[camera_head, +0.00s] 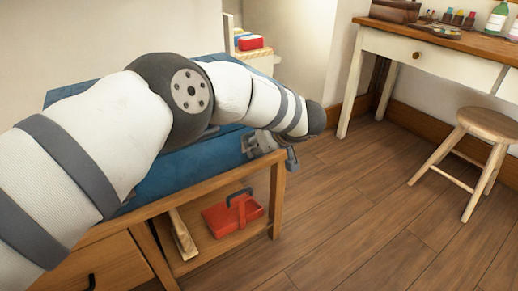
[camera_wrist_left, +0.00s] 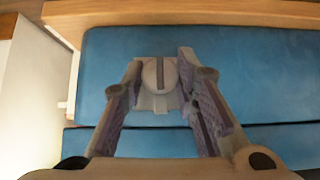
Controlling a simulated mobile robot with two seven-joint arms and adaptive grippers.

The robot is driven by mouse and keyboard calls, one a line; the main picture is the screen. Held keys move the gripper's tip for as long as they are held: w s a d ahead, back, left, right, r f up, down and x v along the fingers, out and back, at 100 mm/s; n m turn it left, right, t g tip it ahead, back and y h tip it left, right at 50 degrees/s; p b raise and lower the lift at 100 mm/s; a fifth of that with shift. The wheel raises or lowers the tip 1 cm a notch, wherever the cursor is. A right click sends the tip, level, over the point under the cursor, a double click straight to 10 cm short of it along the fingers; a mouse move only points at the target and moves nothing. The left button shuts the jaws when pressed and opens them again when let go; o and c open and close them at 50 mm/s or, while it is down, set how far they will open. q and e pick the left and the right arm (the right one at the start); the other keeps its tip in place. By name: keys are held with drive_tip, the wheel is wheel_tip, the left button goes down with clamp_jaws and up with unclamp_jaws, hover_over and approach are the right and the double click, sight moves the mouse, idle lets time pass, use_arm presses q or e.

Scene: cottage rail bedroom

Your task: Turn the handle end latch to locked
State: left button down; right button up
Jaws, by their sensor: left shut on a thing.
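The latch (camera_wrist_left: 159,74), a round pale grey knob with a straight dark slot across its face, shows in the left wrist view. The slot runs up and down in that picture. My left gripper (camera_wrist_left: 160,62) has one finger on each side of the knob and is shut on it, over a blue surface. In the head view my left gripper (camera_head: 264,144) is small and partly hidden by my arm, at the right end of the blue-topped wooden bench (camera_head: 170,172). The latch cannot be made out there. My right gripper is not in view.
A red toolbox (camera_head: 232,215) sits on the bench's open lower shelf. A wooden stool (camera_head: 487,122) and a desk (camera_head: 430,42) with bottles stand at the right. The wooden floor (camera_head: 365,205) between is clear. A wooden edge (camera_wrist_left: 200,14) borders the blue surface.

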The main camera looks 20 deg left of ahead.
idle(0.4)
use_arm(q)
drive_tip(key=c, duration=1.3)
unclamp_jaws()
drive_tip(key=shift+r, duration=0.1)
